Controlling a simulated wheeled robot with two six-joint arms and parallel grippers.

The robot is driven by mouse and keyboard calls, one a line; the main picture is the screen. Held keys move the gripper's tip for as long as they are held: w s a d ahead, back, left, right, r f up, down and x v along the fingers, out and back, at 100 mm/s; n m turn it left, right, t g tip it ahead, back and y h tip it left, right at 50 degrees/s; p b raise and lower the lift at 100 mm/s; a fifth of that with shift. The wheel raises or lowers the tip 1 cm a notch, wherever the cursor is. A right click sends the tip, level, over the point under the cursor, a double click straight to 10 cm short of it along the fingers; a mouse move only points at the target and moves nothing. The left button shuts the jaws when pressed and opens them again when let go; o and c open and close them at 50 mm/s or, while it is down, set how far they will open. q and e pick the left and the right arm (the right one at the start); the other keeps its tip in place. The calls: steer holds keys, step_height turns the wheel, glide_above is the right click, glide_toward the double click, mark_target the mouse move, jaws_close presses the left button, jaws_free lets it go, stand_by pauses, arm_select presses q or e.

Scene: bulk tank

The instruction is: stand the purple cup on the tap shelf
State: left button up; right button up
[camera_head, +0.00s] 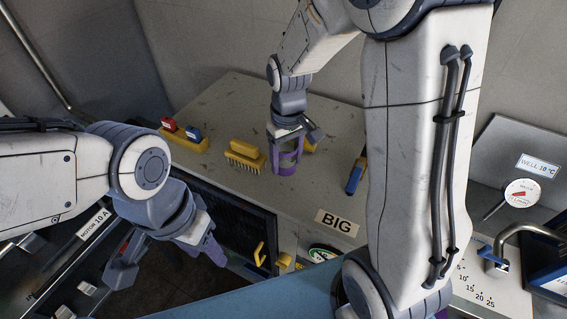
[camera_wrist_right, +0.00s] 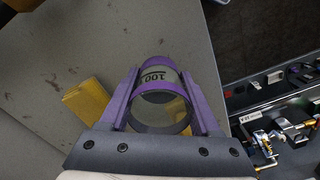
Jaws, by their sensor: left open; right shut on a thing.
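The purple cup (camera_head: 286,160) is a clear cylinder with purple bands. It is over the grey bench top, between the fingers of my right gripper (camera_head: 287,146). The gripper is shut on it. In the right wrist view the cup (camera_wrist_right: 161,106) shows a "100" mark, with a purple finger on each side. I cannot tell whether its base touches the bench. My left gripper (camera_head: 207,248) is open and empty at the lower left, in front of the bench. A bent metal tap (camera_head: 520,230) stands at the right. I cannot clearly make out a shelf under it.
A yellow brush (camera_head: 245,156) lies just left of the cup. A yellow block with red and blue tags (camera_head: 184,138) is farther left. A blue-handled tool (camera_head: 355,174) lies to the right. A "BIG" label (camera_head: 339,222) marks the front edge. A dial gauge (camera_head: 521,193) is at the right.

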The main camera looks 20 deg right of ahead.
mark_target(285, 171)
steer(key=shift+a+f+p, duration=0.15)
steer(key=shift+f+p, duration=0.45)
steer(key=shift+f, duration=1.5)
steer(key=shift+f, duration=0.2)
steer(key=o, duration=1.3)
steer(key=shift+r, duration=0.1)
